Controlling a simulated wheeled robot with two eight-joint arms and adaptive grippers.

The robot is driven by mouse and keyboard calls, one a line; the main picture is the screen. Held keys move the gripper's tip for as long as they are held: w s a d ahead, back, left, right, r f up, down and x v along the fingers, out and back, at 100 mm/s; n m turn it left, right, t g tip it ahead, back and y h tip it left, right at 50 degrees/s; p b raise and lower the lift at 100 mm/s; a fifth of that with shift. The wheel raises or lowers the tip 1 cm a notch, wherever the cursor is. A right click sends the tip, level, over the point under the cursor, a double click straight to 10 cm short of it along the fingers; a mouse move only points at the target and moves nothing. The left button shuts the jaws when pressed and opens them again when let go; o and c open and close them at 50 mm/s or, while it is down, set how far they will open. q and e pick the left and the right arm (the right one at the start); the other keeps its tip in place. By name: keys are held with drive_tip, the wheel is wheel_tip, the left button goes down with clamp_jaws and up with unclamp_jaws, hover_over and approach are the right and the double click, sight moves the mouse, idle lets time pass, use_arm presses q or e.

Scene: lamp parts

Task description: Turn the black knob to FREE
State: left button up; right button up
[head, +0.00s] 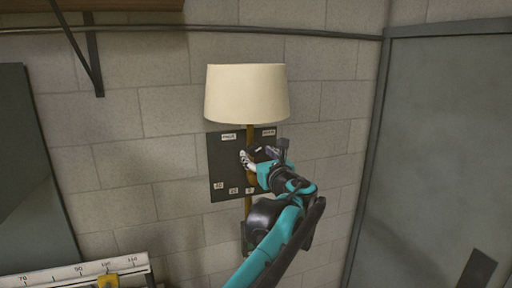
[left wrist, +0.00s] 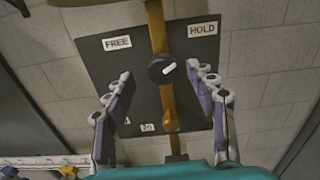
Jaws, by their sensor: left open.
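The black knob (left wrist: 161,69) sits on the brass pole in front of a dark panel (left wrist: 105,62). Its white pointer points right and slightly up, nearer the HOLD label (left wrist: 203,29) than the FREE label (left wrist: 117,42). In the head view FREE (head: 228,137) is at the panel's upper left and HOLD (head: 268,132) at its upper right. My left gripper (head: 254,164) is in front of the panel. In the left wrist view its open fingers (left wrist: 158,84) lie on either side of the knob's line, with a gap and nothing between them. My right gripper is not in view.
A cream lampshade (head: 246,94) is above the panel on the brass pole (left wrist: 156,28). A brass-coloured piece (left wrist: 170,121) is below the knob. A numbered scale (head: 75,272) is at lower left. A grey door (head: 445,130) is at right.

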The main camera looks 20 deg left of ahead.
sight(255, 151)
use_arm(q)
drive_tip(key=x, duration=0.4)
drive_tip(key=shift+w+d+f, duration=0.1)
drive_tip(key=shift+w+d, duration=0.05)
drive_tip(key=shift+d, duration=0.05)
drive_tip(key=shift+a, duration=0.15)
drive_tip(key=c, duration=1.2)
drive_tip(key=shift+o, duration=0.2)
